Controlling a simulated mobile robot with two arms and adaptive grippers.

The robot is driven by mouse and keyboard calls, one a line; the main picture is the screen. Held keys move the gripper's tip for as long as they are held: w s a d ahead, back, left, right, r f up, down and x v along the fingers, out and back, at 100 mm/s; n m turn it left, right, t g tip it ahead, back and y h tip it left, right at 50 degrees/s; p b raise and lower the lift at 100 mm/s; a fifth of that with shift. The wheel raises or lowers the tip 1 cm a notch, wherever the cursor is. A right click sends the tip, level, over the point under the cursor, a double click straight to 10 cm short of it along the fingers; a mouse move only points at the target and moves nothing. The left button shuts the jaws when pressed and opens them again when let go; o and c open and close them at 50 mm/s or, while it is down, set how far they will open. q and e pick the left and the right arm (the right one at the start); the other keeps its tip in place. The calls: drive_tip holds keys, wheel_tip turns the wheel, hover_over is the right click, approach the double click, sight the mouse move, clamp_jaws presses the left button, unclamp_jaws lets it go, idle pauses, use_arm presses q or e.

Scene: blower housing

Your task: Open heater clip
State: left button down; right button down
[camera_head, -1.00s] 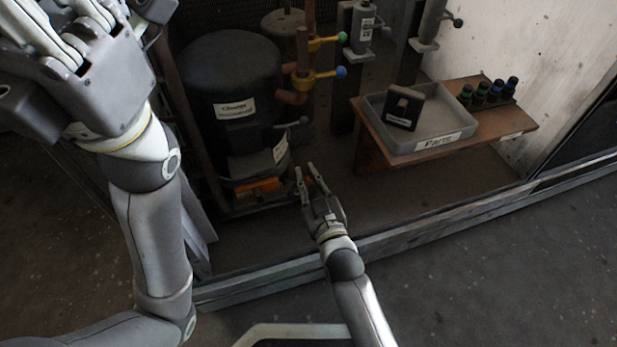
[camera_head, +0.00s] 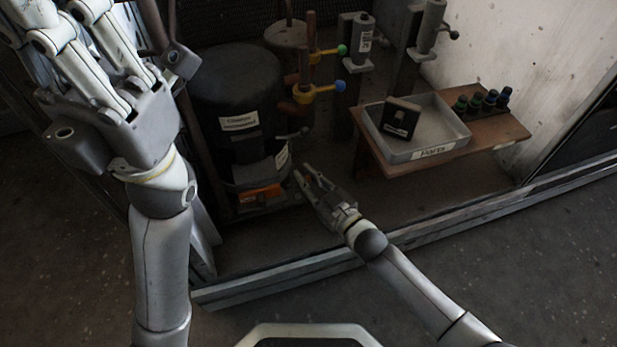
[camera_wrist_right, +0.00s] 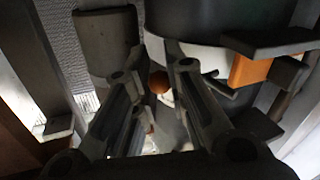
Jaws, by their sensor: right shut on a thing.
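The black compressor (camera_head: 236,85) stands at the back left, with a dark band around its lower part. An orange heater piece (camera_head: 260,196) shows at its foot, and also in the wrist view (camera_wrist_right: 250,70). My right gripper (camera_head: 302,171) is at the right side of this foot. Its two fingers reach toward the compressor, with a small orange-brown rounded piece (camera_wrist_right: 158,82) seen between them in the wrist view. It is shut on what I take for the heater clip, mostly hidden by the fingers. My left gripper (camera_head: 75,40) is raised at the upper left, its tips cut off.
A grey parts tray (camera_head: 460,140) holding a black box (camera_head: 400,117) sits on a wooden shelf (camera_head: 500,142) to the right. Several dark green and blue caps stand behind it. A metal rail (camera_head: 440,225) runs in front.

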drive_tip(key=shift+a+r, duration=0.1)
drive_tip(key=shift+a, duration=0.05)
drive_tip(key=c, duration=1.7)
unclamp_jaws()
drive_tip(key=shift+o, duration=0.2)
drive_tip(key=shift+s+d, duration=0.25)
drive_tip(key=v, duration=1.1)
drive_tip(key=shift+s+d, duration=0.15)
drive_tip(key=shift+d, duration=0.05)
